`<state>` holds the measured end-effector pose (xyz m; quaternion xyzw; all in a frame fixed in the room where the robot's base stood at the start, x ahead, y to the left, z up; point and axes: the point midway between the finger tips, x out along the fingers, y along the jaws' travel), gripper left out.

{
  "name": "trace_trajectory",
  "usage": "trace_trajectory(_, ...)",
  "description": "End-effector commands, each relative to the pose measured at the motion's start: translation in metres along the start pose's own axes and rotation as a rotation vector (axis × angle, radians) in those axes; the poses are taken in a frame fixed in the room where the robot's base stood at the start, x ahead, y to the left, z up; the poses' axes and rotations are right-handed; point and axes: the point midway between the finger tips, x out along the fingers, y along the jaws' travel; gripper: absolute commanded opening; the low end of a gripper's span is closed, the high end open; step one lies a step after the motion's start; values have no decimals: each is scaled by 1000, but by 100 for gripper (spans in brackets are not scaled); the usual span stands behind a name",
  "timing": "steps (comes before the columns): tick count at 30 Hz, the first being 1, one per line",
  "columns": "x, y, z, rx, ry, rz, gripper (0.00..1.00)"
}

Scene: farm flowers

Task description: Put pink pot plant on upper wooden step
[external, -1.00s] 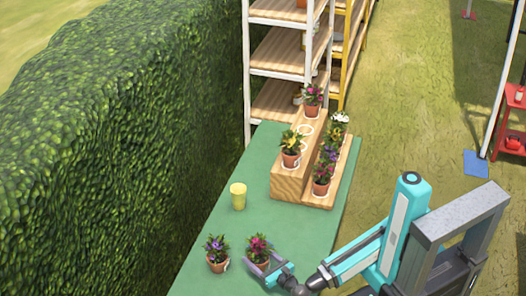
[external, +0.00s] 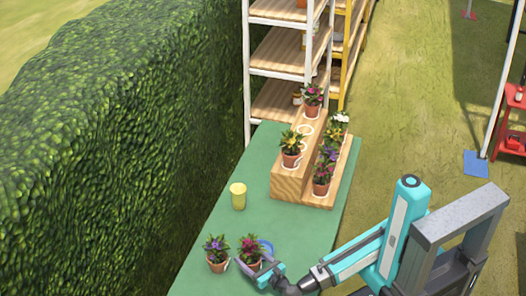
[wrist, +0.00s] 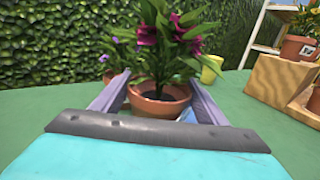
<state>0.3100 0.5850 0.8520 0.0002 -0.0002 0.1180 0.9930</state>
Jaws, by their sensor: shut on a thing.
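The pink pot plant (external: 249,247) has magenta flowers and a terracotta pot, and is at the near end of the green table. My gripper (external: 258,264) is shut on its pot from the right. In the wrist view the pot (wrist: 160,103) sits between my two grey fingers (wrist: 158,98). I cannot tell whether it is touching the table. The upper wooden step (external: 287,187) is at the table's far end, with a yellow-flowered pot (external: 291,152) near its front and a pink-flowered pot (external: 312,96) at its back. A white ring marks bare space between them.
A purple-flowered pot (external: 216,254) stands close to the left of the held plant. A yellow cup (external: 238,196) stands mid-table. The lower step (external: 320,203) holds several pots. A hedge (external: 110,150) borders the left.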

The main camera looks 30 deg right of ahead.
Motion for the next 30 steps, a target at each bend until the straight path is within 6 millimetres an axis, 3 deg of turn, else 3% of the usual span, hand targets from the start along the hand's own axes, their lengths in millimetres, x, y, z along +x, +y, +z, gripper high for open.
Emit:
trace_trajectory(9, -1, 0, -30, -2, -1, 0, 31)
trace_trajectory(25, -1, -1, -36, -1, -1, 0, 31)
trace_trajectory(26, -1, -1, -37, -1, 1, 0, 68)
trace_trajectory(29, -1, -1, -36, -1, 1, 0, 85)
trace_trajectory(30, -1, -1, -36, -1, 1, 0, 86)
